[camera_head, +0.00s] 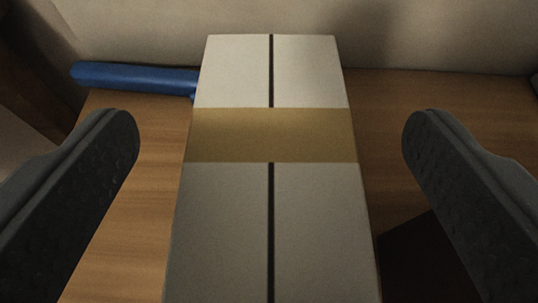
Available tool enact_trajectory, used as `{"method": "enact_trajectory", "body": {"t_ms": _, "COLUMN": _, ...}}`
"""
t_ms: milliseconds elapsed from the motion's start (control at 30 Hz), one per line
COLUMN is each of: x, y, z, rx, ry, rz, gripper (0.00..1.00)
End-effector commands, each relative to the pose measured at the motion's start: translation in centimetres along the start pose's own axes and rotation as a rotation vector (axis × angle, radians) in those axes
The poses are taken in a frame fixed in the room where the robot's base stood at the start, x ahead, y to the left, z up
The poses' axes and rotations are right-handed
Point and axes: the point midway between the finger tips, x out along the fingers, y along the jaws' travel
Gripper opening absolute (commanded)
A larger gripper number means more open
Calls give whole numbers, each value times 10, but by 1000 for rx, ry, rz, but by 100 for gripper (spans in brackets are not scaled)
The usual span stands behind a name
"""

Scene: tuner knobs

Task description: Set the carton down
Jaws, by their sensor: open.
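The carton (271,215) is a long pale grey-white box with a tan band across it and a dark line down its middle. It fills the centre of the view and appears to stand on a brown wooden surface (140,230); its near end runs out of the bottom of the picture. My gripper (271,135) is open, with one dark finger on each side of the carton. There is a clear gap between each finger and the carton, so neither touches it. The carton's underside is hidden.
A blue rod-like object (135,77), perhaps a handle, lies behind the carton on the left, partly hidden by it. A pale wall (430,35) closes off the back. A dark shape or shadow lies at the lower right. Bare wood shows on both sides of the carton.

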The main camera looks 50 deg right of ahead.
Motion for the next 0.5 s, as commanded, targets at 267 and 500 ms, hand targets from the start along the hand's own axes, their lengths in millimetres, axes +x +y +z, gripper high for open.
{"method": "enact_trajectory", "body": {"t_ms": 267, "x": -46, "y": 0, "z": -2, "rx": 2, "ry": 0, "rz": -1, "gripper": 85}}
{"method": "enact_trajectory", "body": {"t_ms": 500, "x": -59, "y": 0, "z": -1, "rx": 2, "ry": 1, "rz": 2, "gripper": 85}}
